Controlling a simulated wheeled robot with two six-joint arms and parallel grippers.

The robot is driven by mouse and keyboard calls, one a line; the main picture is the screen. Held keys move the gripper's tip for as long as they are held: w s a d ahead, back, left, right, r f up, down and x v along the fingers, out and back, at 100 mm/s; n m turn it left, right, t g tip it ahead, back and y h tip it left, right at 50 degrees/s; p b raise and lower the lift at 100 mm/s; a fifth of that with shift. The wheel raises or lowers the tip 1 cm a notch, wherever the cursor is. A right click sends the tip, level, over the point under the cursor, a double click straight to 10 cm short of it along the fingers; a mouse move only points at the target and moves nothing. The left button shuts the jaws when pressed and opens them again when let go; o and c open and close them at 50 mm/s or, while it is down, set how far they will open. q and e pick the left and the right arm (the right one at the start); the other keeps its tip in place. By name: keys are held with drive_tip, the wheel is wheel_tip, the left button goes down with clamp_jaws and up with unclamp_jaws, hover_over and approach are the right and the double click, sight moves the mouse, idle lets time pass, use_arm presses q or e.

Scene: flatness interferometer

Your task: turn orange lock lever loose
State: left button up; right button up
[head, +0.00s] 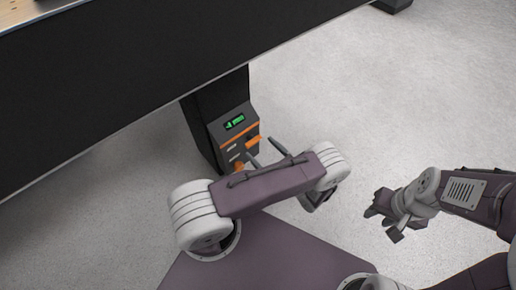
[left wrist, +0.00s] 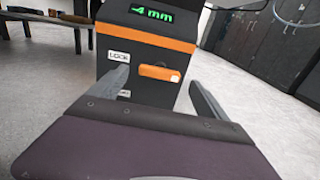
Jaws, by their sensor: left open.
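The orange lock lever (left wrist: 159,73) sticks out sideways on the front of a dark control box (left wrist: 112,75), beside a white LOCK label (left wrist: 119,56). It also shows in the head view (head: 254,141), just beyond my left gripper (head: 264,153). In the left wrist view, my left gripper (left wrist: 160,83) is open, with one grey finger on each side of the lever. I see no clear contact with it. A second label lower on the box is partly hidden by the left finger. My right gripper (head: 383,223) hangs low at the right, away from the box.
The box is on a black leg (head: 201,125) under a large black-sided table (head: 130,75). Dark cabinets (left wrist: 272,45) stand behind at right.

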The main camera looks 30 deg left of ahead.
sight(252, 140)
use_arm(q)
drive_tip(key=shift+b+x, duration=0.35)
drive_tip(key=shift+x, duration=1.1)
drive_tip(key=c, duration=1.4)
drive_tip(key=shift+o, duration=0.2)
drive_tip(key=m+p, duration=0.1)
drive_tip(key=m, duration=0.2)
drive_tip(key=shift+r, duration=0.1)
drive_tip(key=m+p, duration=0.1)
drive_tip(key=m, duration=0.3)
drive_tip(key=shift+m, duration=0.3)
drive_tip(key=m, duration=0.4)
drive_tip(key=shift+f+m, duration=0.2)
drive_tip(key=shift+m, duration=2.6)
